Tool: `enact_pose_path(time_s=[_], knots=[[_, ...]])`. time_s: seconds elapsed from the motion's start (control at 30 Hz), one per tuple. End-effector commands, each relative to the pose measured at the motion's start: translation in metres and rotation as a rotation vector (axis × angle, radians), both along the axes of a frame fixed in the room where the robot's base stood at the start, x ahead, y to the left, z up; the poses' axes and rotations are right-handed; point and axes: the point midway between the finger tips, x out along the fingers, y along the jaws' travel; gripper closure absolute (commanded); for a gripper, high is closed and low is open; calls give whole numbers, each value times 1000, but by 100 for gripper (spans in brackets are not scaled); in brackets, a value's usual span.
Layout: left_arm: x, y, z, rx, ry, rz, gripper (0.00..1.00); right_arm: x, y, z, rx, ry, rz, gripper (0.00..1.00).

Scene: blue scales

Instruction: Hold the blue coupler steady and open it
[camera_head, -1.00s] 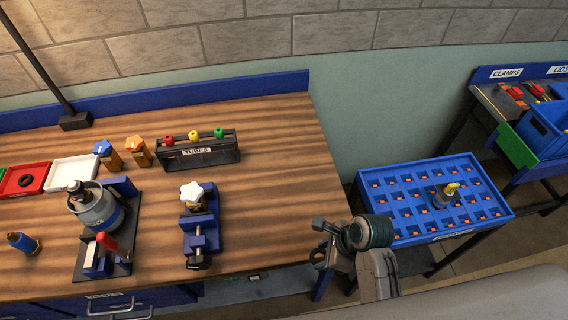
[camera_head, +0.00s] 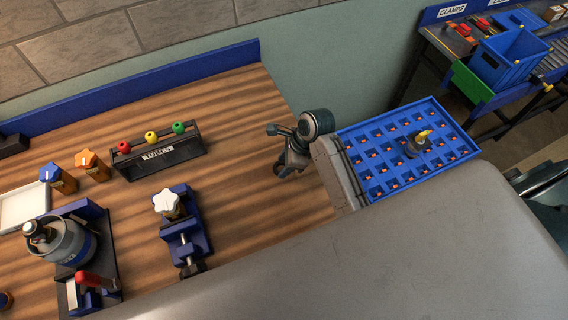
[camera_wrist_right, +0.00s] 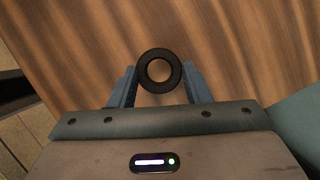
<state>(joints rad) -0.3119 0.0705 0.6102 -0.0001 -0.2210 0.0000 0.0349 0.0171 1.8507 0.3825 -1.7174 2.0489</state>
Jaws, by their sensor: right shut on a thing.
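A small blue and brass piece (camera_head: 5,300), which may be the blue coupler, is cut off at the lower left edge of the head view. My right gripper (camera_head: 275,151) is over the right end of the wooden bench. It is shut on a black ring-shaped thing, which shows end-on between the fingers in the right wrist view (camera_wrist_right: 160,71). Wood grain is visible behind the ring. A blue vise (camera_head: 184,238) on the bench has a piece with a white star-shaped knob (camera_head: 168,203) at its back end. My left gripper is not in view.
A grey pot (camera_head: 69,243) in a dark stand and a black rack labelled TUBES (camera_head: 160,157) are on the bench. Two knobbed amber bottles (camera_head: 88,164) stand behind. A blue compartment tray (camera_head: 375,140) is right of the bench. Bench between vise and gripper is clear.

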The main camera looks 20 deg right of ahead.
Motion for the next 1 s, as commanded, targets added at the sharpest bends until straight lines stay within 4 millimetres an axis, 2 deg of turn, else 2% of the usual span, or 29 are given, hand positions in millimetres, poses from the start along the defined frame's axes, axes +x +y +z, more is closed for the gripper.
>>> enact_pose_path(time_s=[0.1,0.2,0.47,0.6,0.77,0.8,0.9,1.0], knots=[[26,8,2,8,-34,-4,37,11,-5,-1,-1,1,0,84],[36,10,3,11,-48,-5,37,13,-6,-4,1,2,1,84],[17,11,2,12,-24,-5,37,12,-5,-36,1,3,0,84],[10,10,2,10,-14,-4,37,13,-5,-37,0,1,0,84],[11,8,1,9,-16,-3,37,13,-5,-38,0,1,0,84],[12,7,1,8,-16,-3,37,13,-5,-39,0,1,0,55],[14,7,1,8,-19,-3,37,13,-5,-38,0,1,0,35],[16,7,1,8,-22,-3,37,13,-5,-38,0,1,0,35]])
